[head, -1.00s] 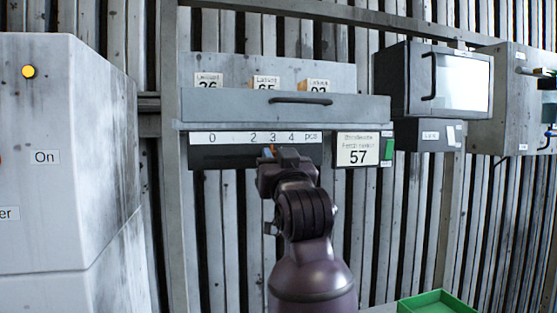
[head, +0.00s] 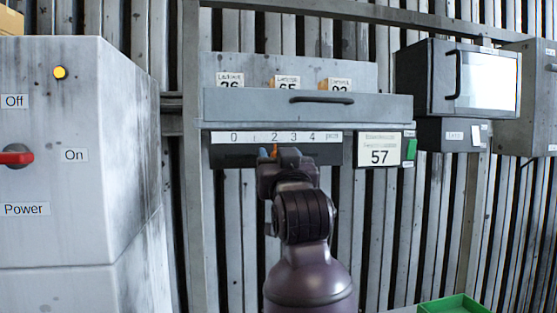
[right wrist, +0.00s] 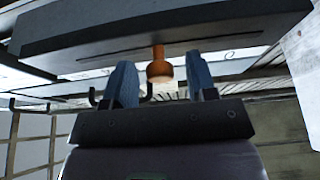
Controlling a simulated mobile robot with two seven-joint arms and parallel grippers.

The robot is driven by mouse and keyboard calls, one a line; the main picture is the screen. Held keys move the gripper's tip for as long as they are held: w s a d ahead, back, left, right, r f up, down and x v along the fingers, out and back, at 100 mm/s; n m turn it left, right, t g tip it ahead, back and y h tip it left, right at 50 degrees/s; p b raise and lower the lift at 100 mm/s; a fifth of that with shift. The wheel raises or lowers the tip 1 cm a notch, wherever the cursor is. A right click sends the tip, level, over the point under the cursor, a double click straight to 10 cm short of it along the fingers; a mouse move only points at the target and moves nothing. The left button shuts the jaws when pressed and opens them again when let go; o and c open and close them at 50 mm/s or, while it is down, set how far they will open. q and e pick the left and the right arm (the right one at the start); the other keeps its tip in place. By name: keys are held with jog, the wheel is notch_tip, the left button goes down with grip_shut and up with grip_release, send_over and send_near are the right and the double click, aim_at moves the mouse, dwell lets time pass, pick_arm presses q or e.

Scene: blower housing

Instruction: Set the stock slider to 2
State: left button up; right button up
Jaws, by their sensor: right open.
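The stock slider is a dark rail (head: 232,158) under a white scale (head: 330,137) marked 0 to 4 pcs, below a grey shelf. Its orange knob (head: 274,150) shows just under the 2, partly hidden by my right gripper (head: 279,156). In the right wrist view the orange knob (right wrist: 159,69) hangs from the dark rail (right wrist: 200,27) between the two blue-grey fingers of my right gripper (right wrist: 162,82). The fingers are open, with a gap on each side of the knob. My left gripper is not in view.
A grey cabinet with a red power switch (head: 15,156) stands at left.

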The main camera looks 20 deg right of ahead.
jog(key=shift+s, duration=0.15)
jog(key=b+v, duration=0.2)
jog(key=v, duration=0.8)
jog(key=shift+s+b, duration=0.25)
jog(key=shift+b, duration=0.05)
jog(key=shift+a+f, duration=0.1)
jog(key=shift+a, duration=0.05)
